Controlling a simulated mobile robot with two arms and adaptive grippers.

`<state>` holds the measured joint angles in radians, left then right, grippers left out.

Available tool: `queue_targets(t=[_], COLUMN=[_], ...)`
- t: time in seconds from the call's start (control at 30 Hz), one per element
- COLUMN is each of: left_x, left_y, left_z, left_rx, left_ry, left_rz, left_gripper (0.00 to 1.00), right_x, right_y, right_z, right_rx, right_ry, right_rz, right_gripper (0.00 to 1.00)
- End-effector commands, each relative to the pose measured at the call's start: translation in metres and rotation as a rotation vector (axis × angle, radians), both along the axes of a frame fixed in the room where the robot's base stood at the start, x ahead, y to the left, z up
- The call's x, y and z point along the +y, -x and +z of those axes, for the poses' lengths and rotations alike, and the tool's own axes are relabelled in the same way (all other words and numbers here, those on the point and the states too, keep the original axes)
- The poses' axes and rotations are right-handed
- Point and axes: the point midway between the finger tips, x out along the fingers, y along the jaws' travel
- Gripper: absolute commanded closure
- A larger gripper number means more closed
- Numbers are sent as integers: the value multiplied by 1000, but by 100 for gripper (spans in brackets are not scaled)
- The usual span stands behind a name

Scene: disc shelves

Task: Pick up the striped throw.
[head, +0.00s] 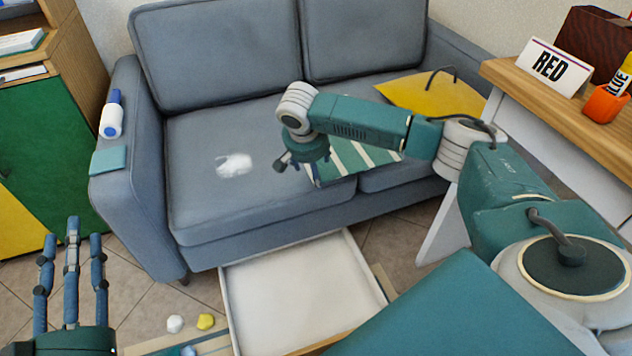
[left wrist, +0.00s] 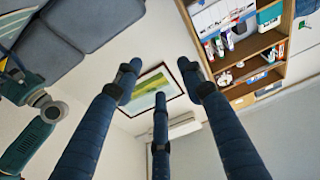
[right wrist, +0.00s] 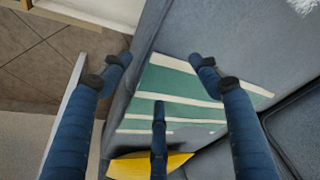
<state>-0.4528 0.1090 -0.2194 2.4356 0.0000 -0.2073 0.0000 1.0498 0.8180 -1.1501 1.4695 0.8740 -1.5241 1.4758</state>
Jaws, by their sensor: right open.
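The striped throw (head: 352,160), green with cream stripes, lies flat on the sofa seat near its front edge. My right forearm and hand hide part of it in the head view. In the right wrist view the throw (right wrist: 183,82) fills the middle, behind the fingers. My right gripper (head: 300,160) points down above the throw's left end, its fingers spread and empty; whether they touch the cloth I cannot tell. My left gripper (head: 72,238) is at the lower left, away from the sofa, fingers spread and empty; they also show in the left wrist view (left wrist: 160,84).
The grey sofa (head: 215,125) bears a white fluffy thing (head: 234,165) and a yellow cloth (head: 432,94). A blue-and-white bottle (head: 112,116) and a teal block (head: 109,160) are on its left arm. An empty white tray (head: 290,285) stands before it. A desk (head: 560,120) is at right.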

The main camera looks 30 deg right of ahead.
Motion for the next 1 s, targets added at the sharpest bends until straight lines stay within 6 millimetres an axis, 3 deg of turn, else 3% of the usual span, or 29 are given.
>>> queue_targets(t=[0.37,0.7,1.0], left_x=[-3,0,-2], left_y=[17,46,24], left_z=[54,98,70], left_rx=[-252,-477,-312], left_ry=[69,133,86], left_rz=[-16,-27,-18], left_gripper=[60,60,60], right_x=[-2,-4,-9], right_y=[-2,-3,-7], right_z=[-8,-14,-33], right_rx=[0,0,2], right_ry=[0,0,-1], right_rz=[0,-1,-1], right_gripper=[38,38,38])
